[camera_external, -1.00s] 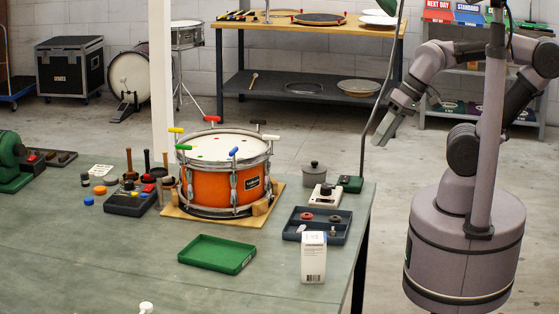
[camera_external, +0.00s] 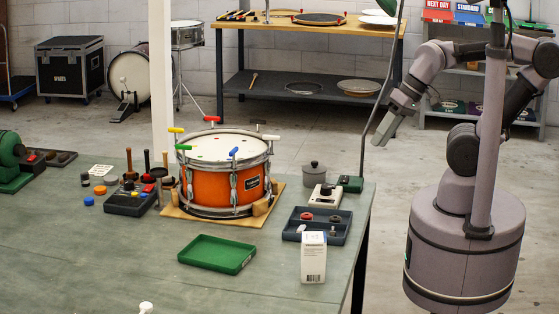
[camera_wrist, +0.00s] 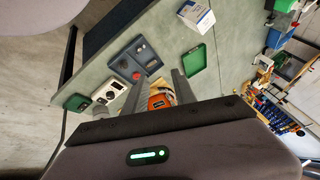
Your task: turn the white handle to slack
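The drum (camera_external: 212,186) has an orange shell and a pale head, and stands on a wooden board on the bench. Coloured T-shaped handles stand around its rim. The white handle (camera_external: 271,137) is at the rim's right side, with the black handle (camera_external: 258,122) behind it and the blue handle (camera_external: 233,151) in front. My gripper (camera_external: 381,139) hangs in the air to the right of the drum, beyond the bench edge, well apart from the handle. In the wrist view its two fingers (camera_wrist: 160,76) are apart with nothing between them; part of the orange drum (camera_wrist: 158,102) shows beyond. I cannot make out the white handle there.
On the bench (camera_external: 120,262) are a green tray (camera_external: 218,254), a white box (camera_external: 313,258), a dark blue parts tray (camera_external: 345,231), a white device (camera_external: 326,197) and a grey pot (camera_external: 313,174). A thin post rises near the bench's right edge. The floor between bench and arm is clear.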

